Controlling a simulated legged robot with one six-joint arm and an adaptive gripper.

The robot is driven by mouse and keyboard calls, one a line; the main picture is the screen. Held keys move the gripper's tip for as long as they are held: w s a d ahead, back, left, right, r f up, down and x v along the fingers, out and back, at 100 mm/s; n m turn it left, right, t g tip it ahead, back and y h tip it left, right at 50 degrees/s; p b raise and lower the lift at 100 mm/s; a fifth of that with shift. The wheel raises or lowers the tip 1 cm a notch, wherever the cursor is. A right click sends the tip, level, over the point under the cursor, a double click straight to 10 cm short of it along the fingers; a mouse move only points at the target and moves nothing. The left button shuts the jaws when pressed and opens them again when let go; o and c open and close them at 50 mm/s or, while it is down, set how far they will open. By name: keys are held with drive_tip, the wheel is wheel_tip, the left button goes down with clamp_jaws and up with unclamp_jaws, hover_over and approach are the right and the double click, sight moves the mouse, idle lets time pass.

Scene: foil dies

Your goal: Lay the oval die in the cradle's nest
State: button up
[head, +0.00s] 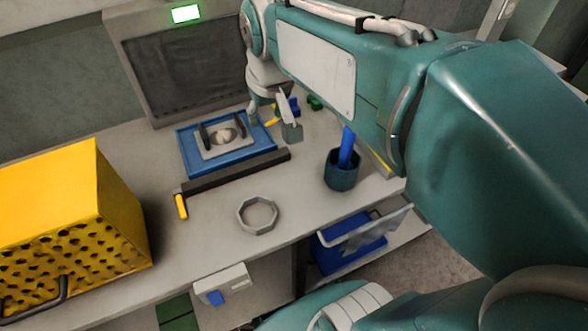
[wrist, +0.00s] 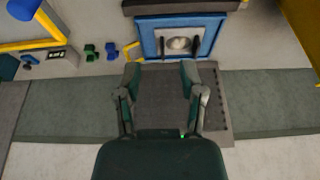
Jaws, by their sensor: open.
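The cradle (head: 209,153) is a pale plate with two dark upright bars, set in a blue tray (head: 189,170). It also shows at the top of the wrist view (wrist: 161,48). A pale, shiny oval shape (head: 226,136) lies between the bars, also visible from the wrist (wrist: 179,43). I cannot tell whether it is the oval die or the nest's own surface.
A dark bar (head: 238,172) lies along the tray's front. A grey ring (head: 257,215), a dark cup (head: 341,171) and a large yellow perforated box (head: 60,225) stand on the bench. A dark panel (head: 185,68) stands behind the tray.

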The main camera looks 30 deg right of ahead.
drive_tip(key=s+f+t, duration=0.1)
drive_tip(key=s+f, duration=0.3)
drive_tip(key=s, duration=0.8)
drive_tip(key=shift+f+t, duration=0.2)
drive_tip(key=shift+t, duration=0.2)
